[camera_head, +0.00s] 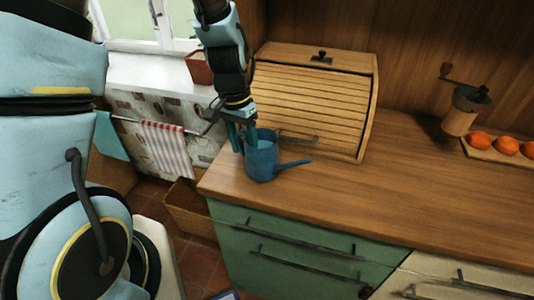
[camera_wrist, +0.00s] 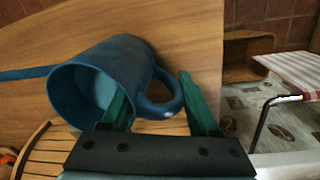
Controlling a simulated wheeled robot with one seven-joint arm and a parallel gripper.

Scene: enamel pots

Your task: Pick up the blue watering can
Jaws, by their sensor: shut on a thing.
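The blue watering can (camera_head: 262,160) stands upright on the wooden counter near its left end, its spout pointing right. My gripper (camera_head: 243,143) comes down on it from above, at the rim and handle side. In the wrist view, the can (camera_wrist: 132,62) shows its open mouth and looped handle. One green finger of my gripper (camera_wrist: 153,88) reaches inside the mouth and the other is outside, beyond the handle, so the can's wall and handle lie between them. The gripper is shut on the can. I cannot tell whether the can's base touches the counter.
A wooden bread box (camera_head: 315,95) stands close behind the can. A coffee grinder (camera_head: 463,112) and oranges (camera_head: 507,145) on a board are at the right. The counter (camera_head: 370,195) is clear between. A striped towel (camera_head: 167,148) hangs on a rail left of the counter's edge.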

